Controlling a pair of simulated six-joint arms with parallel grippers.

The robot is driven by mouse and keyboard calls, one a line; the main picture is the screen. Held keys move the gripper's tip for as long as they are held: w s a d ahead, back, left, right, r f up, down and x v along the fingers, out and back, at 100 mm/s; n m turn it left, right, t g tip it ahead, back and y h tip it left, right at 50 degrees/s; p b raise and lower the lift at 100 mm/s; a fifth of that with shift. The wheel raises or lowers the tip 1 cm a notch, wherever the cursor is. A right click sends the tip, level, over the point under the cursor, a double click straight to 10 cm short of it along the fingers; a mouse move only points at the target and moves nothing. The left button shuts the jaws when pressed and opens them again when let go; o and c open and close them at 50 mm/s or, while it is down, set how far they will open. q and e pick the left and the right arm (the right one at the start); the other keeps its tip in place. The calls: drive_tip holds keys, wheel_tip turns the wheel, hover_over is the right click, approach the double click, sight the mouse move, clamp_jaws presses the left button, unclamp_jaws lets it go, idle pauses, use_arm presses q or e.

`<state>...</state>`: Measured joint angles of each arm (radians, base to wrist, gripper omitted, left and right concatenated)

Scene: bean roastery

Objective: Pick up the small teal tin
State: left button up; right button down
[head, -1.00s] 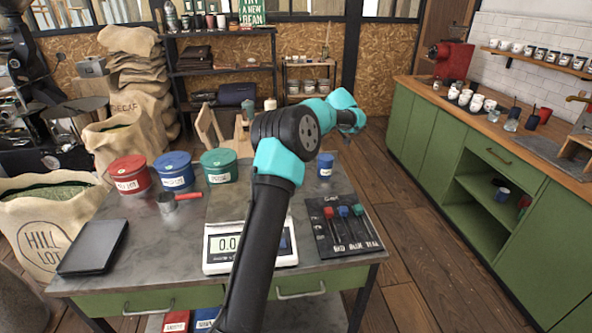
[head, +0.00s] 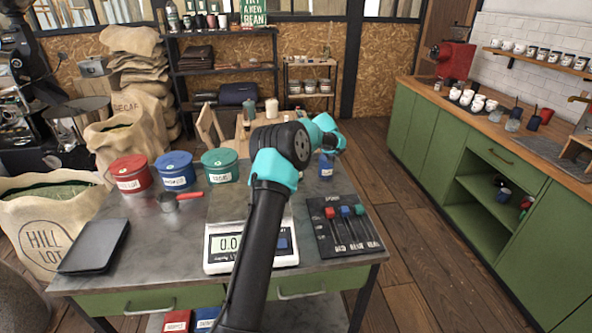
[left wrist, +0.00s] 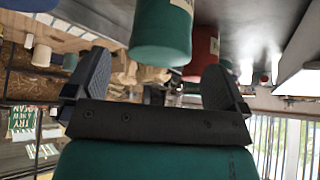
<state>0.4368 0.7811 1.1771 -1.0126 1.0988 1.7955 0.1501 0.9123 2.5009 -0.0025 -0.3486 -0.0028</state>
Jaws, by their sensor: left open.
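In the left wrist view, which is upside down, a teal tin (left wrist: 162,38) with a pale label stands ahead of and between the fingers of my left gripper (left wrist: 158,66). The gripper is open, and I see no contact with the tin. In the head view my left arm (head: 265,215) crosses the table and hides its own gripper. No small teal tin shows there; it may be behind the arm. A large teal tin (head: 221,166) stands left of the arm. My right gripper is not in view.
A red tin (left wrist: 205,45) stands beyond the teal tin. Large red (head: 131,175) and blue (head: 175,171) tins, a scoop (head: 169,202) and a scale (head: 222,258) are on the table. A small blue tin (head: 326,168) stands right of the arm. A spoon mat (head: 327,240) lies at right.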

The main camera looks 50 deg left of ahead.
use_arm(q)
drive_tip(key=shift+a+f, duration=0.15)
drive_tip(key=shift+f, duration=0.05)
drive_tip(key=shift+d+x, duration=0.15)
drive_tip(key=shift+x, duration=1.15)
drive_tip(key=shift+d+x, duration=0.1)
drive_tip(key=shift+x, duration=1.2)
drive_tip(key=shift+f, duration=0.15)
drive_tip(key=shift+c, duration=0.3)
drive_tip(key=c, duration=1)
wheel_tip(320, 180, up, 10)
drive_tip(key=shift+r, duration=0.1)
